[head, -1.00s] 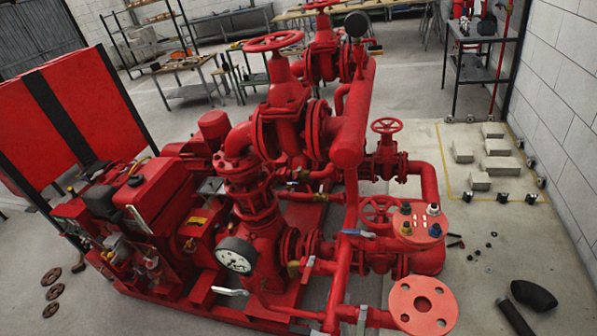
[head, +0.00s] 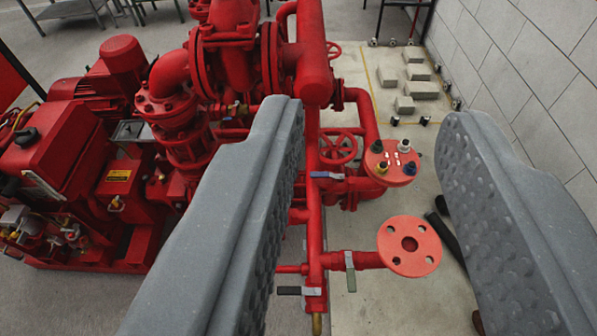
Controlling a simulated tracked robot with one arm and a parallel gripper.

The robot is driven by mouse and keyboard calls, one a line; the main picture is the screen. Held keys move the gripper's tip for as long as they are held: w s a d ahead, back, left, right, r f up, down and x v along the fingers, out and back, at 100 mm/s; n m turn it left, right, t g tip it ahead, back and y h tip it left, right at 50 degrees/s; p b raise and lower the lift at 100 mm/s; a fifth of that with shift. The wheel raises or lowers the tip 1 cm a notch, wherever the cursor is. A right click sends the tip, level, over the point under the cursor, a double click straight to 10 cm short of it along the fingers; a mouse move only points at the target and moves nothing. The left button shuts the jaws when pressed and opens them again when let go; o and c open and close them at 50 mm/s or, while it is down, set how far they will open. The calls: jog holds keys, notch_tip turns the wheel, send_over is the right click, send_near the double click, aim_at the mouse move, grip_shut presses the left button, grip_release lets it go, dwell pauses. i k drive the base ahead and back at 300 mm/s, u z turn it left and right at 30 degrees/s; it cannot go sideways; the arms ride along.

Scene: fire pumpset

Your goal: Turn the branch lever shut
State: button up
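My gripper (head: 372,125) is open and empty, its two grey ridged fingers wide apart in the foreground. Between them a short red branch pipe (head: 368,260) runs to a round flange (head: 409,246). A grey-green lever (head: 350,271) sits on this pipe, pointing across it; it looks like the branch lever. A dark lever with a grey end (head: 298,291) lies to its left, near the vertical pipe's lower end. A blue-handled lever (head: 327,175) sits higher up. The fingers appear apart from all the levers. The left finger hides part of the pump.
A flange with coloured fittings (head: 391,163) and a red handwheel (head: 338,148) stand above the branch. The red engine (head: 55,145) is at left. Black pipe pieces (head: 447,232) lie on the floor, partly behind the right finger. Grey blocks (head: 416,72) stand by the wall.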

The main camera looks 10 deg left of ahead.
aim_at(323, 174)
jog(key=z, duration=0.35)
jog(key=i, duration=0.95)
jog(key=u, duration=1.15)
